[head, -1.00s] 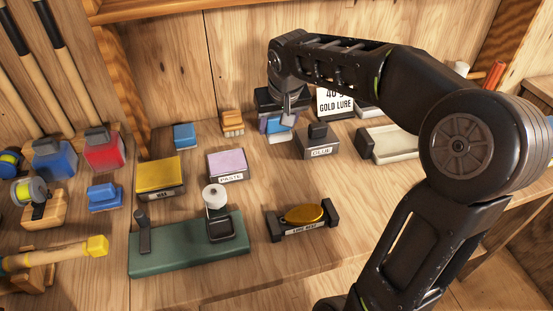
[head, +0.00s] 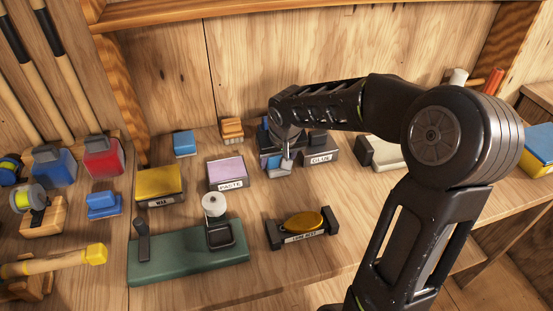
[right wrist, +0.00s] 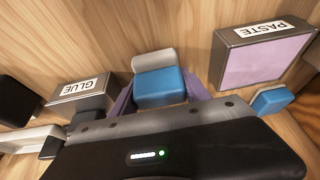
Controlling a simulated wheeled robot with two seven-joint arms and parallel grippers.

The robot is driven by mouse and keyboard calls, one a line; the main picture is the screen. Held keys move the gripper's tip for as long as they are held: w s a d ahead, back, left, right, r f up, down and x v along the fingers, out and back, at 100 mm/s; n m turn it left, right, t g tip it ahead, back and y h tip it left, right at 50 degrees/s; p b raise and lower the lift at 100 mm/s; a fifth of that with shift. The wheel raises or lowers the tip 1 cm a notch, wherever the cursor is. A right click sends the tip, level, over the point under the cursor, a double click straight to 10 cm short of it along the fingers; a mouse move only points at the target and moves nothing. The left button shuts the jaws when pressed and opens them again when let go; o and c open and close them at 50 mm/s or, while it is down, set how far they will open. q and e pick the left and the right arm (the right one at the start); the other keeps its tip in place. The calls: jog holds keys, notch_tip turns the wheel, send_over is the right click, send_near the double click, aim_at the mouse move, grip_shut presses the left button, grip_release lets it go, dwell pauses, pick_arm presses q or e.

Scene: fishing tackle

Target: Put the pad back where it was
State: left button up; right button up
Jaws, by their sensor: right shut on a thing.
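The pad (head: 277,170), blue with a pale grey front, is between the tray marked PASTE and the box marked GLUE. In the right wrist view the pad (right wrist: 160,87) lies between the two purple fingers of my right gripper (right wrist: 158,104), which is shut on it. In the head view this gripper (head: 276,160) is low over the board, partly hidden by its own wrist. I cannot tell whether the pad touches the board. My left gripper is not in view.
The PASTE tray (head: 226,171) and GLUE box (head: 319,150) flank the pad closely. Behind are a blue block (head: 184,143) and an orange block (head: 232,129). In front, a gold lure (head: 303,222) sits on a dark rest, beside a green base (head: 190,257).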

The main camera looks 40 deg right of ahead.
jog(key=shift+f, duration=0.2)
jog(key=shift+f, duration=0.1)
jog(key=o, duration=1.5)
jog(key=shift+c, duration=0.2)
jog(key=shift+r, duration=0.4)
jog(key=v, duration=1.1)
jog(key=shift+s+r, duration=0.2)
jog(key=shift+r, duration=0.1)
jog(key=shift+a, duration=0.15)
